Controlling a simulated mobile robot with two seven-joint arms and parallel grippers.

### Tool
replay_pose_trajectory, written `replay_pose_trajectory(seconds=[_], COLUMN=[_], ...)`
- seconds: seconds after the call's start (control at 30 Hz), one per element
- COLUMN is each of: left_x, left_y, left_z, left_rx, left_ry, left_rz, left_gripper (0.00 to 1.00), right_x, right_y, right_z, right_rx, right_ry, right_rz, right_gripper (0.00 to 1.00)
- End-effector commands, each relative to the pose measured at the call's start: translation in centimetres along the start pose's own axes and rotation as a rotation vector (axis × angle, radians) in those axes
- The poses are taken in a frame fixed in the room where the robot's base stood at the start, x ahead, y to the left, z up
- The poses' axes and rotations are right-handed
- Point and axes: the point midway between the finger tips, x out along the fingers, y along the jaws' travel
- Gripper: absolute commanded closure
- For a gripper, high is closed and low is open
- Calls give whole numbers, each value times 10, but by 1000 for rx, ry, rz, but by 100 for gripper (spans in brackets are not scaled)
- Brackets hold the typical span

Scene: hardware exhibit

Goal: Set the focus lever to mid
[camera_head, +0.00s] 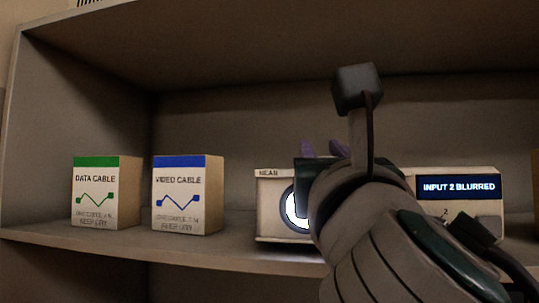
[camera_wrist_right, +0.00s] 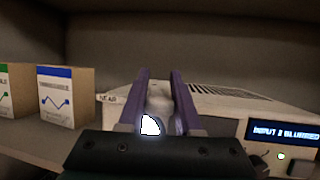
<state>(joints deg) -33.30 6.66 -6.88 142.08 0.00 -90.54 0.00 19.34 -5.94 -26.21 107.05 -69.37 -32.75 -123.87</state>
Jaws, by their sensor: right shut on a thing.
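A pale projector (camera_head: 268,192) sits on the shelf, its lit round lens (camera_head: 294,207) partly hidden by my right arm. Its small screen (camera_head: 458,187) reads "INPUT 2 BLURRED". My right gripper (camera_head: 324,149) is over the projector's top near the lens. In the right wrist view, its two purple fingers (camera_wrist_right: 160,78) are closed around a pale, rounded piece (camera_wrist_right: 159,97) on top of the projector, which looks like the focus lever. The lever's setting and any marks beside it are hidden. My left gripper is out of view.
A green-topped data cable box (camera_head: 95,195) and a blue-topped video cable box (camera_head: 179,197) stand left of the projector. The shelf board (camera_head: 130,245) is clear in front of them. The shelf's roof (camera_head: 250,50) hangs above my right arm.

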Motion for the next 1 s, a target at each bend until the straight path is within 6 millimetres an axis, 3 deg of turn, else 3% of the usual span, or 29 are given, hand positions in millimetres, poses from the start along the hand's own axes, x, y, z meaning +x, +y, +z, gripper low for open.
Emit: replay_pose_trajectory(seconds=[0.33,1.0], left_x=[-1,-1], left_y=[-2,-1], left_z=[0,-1], left_rx=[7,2], left_ry=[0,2], left_rz=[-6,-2], left_gripper=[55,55], right_x=[0,0], right_y=[15,17], right_z=[0,0], right_rx=[2,3], right_ry=[-1,0], right_rz=[7,6], right_gripper=[100,100])
